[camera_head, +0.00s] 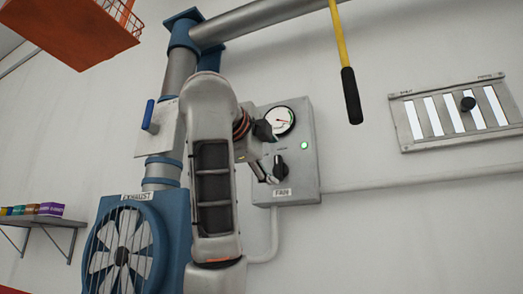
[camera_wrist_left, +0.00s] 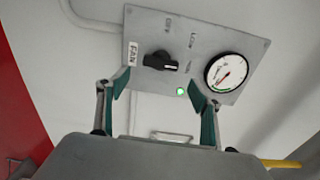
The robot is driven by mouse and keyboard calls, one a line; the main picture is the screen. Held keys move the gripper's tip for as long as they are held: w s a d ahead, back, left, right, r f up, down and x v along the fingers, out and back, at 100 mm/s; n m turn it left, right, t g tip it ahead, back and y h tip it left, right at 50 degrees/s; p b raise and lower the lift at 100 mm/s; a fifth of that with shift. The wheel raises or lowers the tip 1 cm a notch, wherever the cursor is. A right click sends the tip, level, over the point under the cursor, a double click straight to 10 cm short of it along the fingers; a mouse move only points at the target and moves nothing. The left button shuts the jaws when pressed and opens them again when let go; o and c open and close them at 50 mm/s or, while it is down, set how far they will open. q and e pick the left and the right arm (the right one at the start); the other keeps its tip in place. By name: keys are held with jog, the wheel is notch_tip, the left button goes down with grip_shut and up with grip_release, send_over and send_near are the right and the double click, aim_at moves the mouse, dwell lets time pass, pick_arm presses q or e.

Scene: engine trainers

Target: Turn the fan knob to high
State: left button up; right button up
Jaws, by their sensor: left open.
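The black fan knob (camera_head: 279,167) sits on a grey control box (camera_head: 312,183) with a FAN label below it. In the left wrist view the knob (camera_wrist_left: 160,61) lies ahead of the fingertips, its white mark at the right end, towards the lowest of several small labels; that label is hard to read. A lit green lamp (camera_head: 304,145) and a round gauge (camera_head: 281,121) are on the same box. My left gripper (camera_head: 265,155) is open in front of the box, its fingers (camera_wrist_left: 160,92) apart with nothing between them. Contact with the knob is not visible.
An exhaust fan (camera_head: 122,250) with blue ducting stands left of the box. A yellow rod with a black grip (camera_head: 351,95) hangs to the right. A slotted vent panel (camera_head: 455,112) is on the wall. A shelf (camera_head: 45,222) and an orange basket (camera_head: 85,35) are at left.

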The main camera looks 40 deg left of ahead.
pick_arm(q)
jog(key=shift+v, duration=2.85)
